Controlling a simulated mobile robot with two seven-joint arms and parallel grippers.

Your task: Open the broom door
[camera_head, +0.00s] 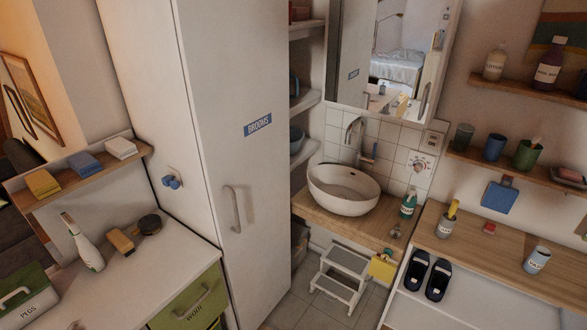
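The broom door (235,140) is a tall white panel left of the middle in the head view. It carries a blue label reading "BROOMS" (258,125). A vertical grey bar handle (233,209) sits on its lower left part. The door looks shut against its white cabinet (150,90). The top and the bottom of the door are cut off or hidden. Neither of my grippers shows in this view, and nothing touches the handle.
A white counter (130,265) with a spray bottle (82,243), brushes and a green drawer (190,298) stands left of the door. To the right are a washbasin (343,188), a white step stool (340,277) and a wooden shelf unit (480,250). Grey tiled floor shows before the door.

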